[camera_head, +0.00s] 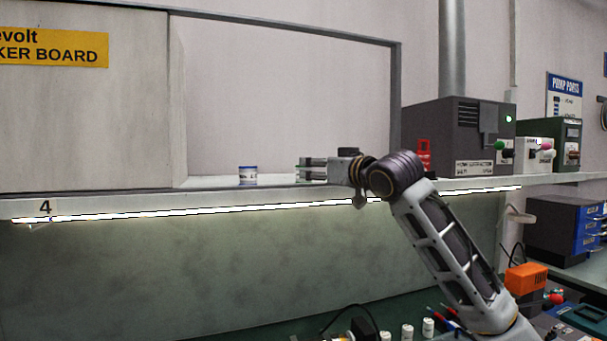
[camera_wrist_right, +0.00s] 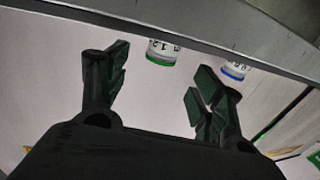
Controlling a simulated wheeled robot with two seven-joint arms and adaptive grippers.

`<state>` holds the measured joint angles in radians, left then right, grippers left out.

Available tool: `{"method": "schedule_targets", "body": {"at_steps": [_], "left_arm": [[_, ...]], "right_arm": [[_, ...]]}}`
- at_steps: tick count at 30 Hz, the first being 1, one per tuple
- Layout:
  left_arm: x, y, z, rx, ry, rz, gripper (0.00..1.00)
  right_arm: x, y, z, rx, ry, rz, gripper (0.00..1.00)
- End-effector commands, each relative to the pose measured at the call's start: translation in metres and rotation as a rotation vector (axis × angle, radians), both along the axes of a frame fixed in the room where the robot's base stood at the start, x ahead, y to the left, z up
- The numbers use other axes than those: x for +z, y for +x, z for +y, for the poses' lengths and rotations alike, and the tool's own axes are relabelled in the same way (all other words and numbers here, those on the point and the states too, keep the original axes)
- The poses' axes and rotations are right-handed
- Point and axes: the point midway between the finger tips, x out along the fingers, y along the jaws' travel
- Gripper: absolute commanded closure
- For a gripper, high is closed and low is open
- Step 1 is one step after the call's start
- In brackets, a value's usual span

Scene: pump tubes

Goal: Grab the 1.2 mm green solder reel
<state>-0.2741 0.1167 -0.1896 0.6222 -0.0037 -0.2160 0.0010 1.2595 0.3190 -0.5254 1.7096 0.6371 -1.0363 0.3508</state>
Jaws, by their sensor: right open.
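The green-banded solder reel (camera_wrist_right: 161,52) is white with dark print that appears to include 1.2. In the right wrist view it stands just beyond and between my right gripper's fingertips. My right gripper (camera_head: 312,170) is open and reaches left along the shelf in the head view; its fingers also show in the right wrist view (camera_wrist_right: 160,75). No contact with the reel is visible. In the head view the green reel is mostly or wholly hidden by the fingers. My left gripper is in neither view.
A white reel with a blue band (camera_head: 248,175) stands on the shelf (camera_head: 215,182), left of my gripper; it also shows in the right wrist view (camera_wrist_right: 234,70). The shelf further left is clear.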

Motion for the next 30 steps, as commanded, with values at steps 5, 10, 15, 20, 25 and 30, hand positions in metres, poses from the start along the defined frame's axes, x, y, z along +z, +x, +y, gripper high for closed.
{"method": "schedule_targets", "body": {"at_steps": [5,10,15,20,25,30], "left_arm": [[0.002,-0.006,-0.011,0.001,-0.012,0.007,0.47],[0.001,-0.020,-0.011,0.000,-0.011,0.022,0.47],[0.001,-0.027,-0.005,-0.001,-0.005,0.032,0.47],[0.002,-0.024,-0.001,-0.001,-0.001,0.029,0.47],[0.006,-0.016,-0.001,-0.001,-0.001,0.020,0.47],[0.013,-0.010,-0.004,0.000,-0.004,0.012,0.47]], "right_arm": [[0.001,0.011,0.006,-0.001,0.000,0.000,0.33],[0.000,0.013,0.008,-0.001,-0.001,-0.001,0.33],[0.000,0.013,0.008,-0.001,-0.001,-0.001,0.33],[0.000,0.014,0.009,0.000,-0.001,-0.001,0.33],[0.001,0.023,0.015,0.000,-0.001,0.001,0.33],[0.003,0.037,0.024,0.000,-0.001,0.000,0.33]]}}
